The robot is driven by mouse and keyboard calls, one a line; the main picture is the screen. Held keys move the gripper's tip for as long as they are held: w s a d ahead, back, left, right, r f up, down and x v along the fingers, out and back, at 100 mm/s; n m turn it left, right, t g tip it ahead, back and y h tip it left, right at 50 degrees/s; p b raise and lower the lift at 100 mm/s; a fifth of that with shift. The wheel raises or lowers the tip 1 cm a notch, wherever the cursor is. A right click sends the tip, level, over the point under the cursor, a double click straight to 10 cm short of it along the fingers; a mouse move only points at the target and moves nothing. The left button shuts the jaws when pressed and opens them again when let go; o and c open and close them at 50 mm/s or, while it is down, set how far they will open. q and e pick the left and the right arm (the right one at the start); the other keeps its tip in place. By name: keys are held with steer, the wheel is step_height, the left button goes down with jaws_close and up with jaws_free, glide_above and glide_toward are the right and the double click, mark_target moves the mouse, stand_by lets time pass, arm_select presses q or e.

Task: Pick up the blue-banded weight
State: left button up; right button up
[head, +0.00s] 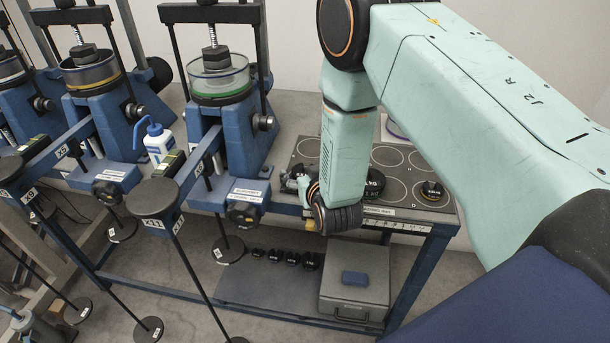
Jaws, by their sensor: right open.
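My right arm reaches in from the right and bends down over the weight tray (383,155). My right gripper (293,181) is small and partly hidden by its own wrist, at the tray's left front edge. It is open, and I see no weight between its fingers. A black weight (375,184) with white lettering stands on the tray just right of my wrist, partly covered by my arm. Another black weight (432,191) with a yellowish mark stands at the tray's right front. I cannot make out a blue band on any weight. My left gripper is out of view.
Several blue lever frames (232,125) stand at the left, with long arms and hanging rods reaching forward. A blue-and-white bottle (157,142) stands between them. Below, the lower shelf holds several small black weights (292,258) and a grey box (355,290) with a blue object on top.

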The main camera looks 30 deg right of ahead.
steer(key=shift+w+a, duration=0.1)
steer(key=shift+a, duration=0.05)
steer(key=c, duration=1.5)
